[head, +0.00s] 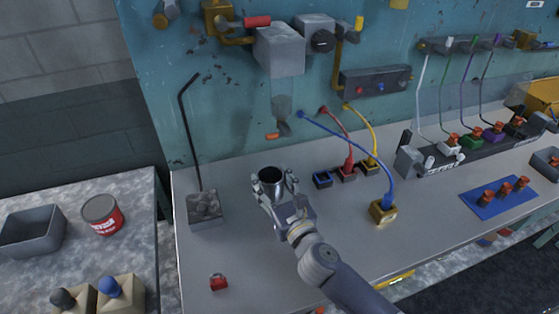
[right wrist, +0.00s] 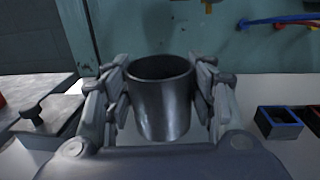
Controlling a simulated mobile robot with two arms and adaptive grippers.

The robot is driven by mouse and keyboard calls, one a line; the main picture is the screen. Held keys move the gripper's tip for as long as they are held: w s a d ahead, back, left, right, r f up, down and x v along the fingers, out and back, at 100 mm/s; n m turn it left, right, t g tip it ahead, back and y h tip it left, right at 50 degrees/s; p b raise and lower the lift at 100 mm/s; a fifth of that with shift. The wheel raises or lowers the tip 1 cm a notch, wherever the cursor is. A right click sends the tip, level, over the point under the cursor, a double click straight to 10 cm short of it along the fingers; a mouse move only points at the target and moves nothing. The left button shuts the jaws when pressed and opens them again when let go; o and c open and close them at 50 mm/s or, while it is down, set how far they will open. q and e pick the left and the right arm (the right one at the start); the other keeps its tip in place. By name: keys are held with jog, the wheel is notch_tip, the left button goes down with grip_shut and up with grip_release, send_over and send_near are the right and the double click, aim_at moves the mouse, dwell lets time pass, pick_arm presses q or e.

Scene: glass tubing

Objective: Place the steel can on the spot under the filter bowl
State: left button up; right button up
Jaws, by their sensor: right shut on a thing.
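The steel can (head: 271,180) is an open-topped grey metal cup, held upright. My right gripper (head: 273,187) is shut around it, with fingers on both sides; the can also shows between the fingers in the right wrist view (right wrist: 160,98). The filter bowl (head: 282,108) is a clear bowl hanging below a grey block on the back panel, behind and above the can. The spot under it is not clearly visible; the can and gripper may cover it. I cannot tell whether the can touches the bench. My left gripper is not in view.
A grey block with a bent black rod (head: 205,209) stands left of the can. A blue square socket (head: 322,180) and a brass block with a blue cable (head: 383,211) lie to the right. A small red object (head: 218,282) lies near the bench's front. The front middle bench is mostly clear.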

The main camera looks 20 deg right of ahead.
jog(key=w+d, duration=0.1)
jog(key=w, duration=0.1)
jog(key=w+d, duration=0.1)
jog(key=w, duration=0.1)
jog(key=w+d, duration=0.1)
jog(key=w, duration=0.1)
jog(key=shift+w+d+f, duration=0.25)
jog(key=shift+w+d, duration=0.05)
jog(key=shift+d, duration=0.05)
jog(key=w, duration=0.1)
jog(key=w+d, duration=0.1)
jog(key=w, duration=0.1)
jog(key=w+d, duration=0.1)
jog(key=shift+w+d+f, duration=0.1)
jog(key=shift+w+f, duration=0.15)
jog(key=shift+f, duration=0.05)
jog(key=shift+w+d, duration=0.15)
jog(key=shift+w, duration=0.1)
jog(key=shift+w+f, duration=0.1)
jog(key=shift+f, duration=0.1)
notch_tip(320, 180, down, 3)
jog(key=shift+f+b, duration=0.1)
jog(key=shift+b, duration=0.8)
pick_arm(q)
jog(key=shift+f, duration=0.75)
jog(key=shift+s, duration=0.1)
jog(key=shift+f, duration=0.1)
pick_arm(e)
jog(key=shift+f, duration=0.1)
